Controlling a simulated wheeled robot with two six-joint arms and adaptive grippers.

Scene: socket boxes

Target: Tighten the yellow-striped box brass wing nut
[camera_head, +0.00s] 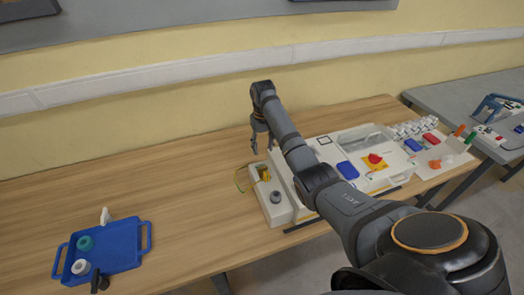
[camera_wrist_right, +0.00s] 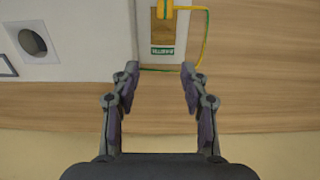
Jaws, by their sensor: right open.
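A white box (camera_head: 276,214) sits at the left end of the row of equipment on the wooden table, with a yellow part (camera_head: 265,174) on it. In the right wrist view the box (camera_wrist_right: 90,38) shows a brown panel (camera_wrist_right: 163,30), a green label and a yellow part (camera_wrist_right: 178,7) cut off by the top edge. A yellow-green wire (camera_wrist_right: 206,32) runs from it. I cannot make out the brass wing nut for certain. My right gripper (camera_head: 262,143) is open and empty; its fingertips (camera_wrist_right: 160,69) are beside the box edge, either side of the panel's line.
A blue tray (camera_head: 122,258) with a green roll and a white roll stands at the left. A blue block (camera_head: 347,169), a red knob (camera_head: 375,160) and other panels lie right of my arm. The table middle is clear; a wall stands behind.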

